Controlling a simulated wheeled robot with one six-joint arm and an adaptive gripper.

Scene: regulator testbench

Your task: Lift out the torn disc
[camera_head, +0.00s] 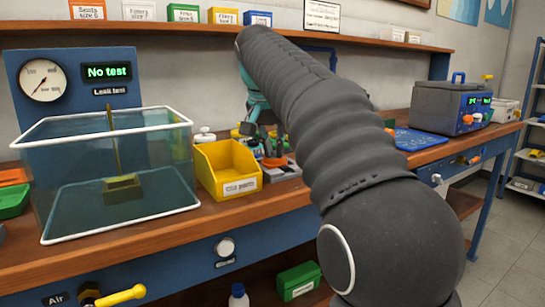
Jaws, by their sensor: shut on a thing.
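My gripper (268,148) is at the middle of the bench, small and partly hidden behind my thick ribbed arm. It points down among dark parts with orange bits, right of the yellow bin. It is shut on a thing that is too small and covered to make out. I cannot pick out the torn disc in this view. I cannot tell whether the held thing is clear of what lies beneath it.
A yellow bin (228,170) and a glass water tank (70,205) stand left of my gripper. A blue mat (420,139) and a grey machine (447,108) are to the right. A shelf (160,27) with small boxes runs above.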

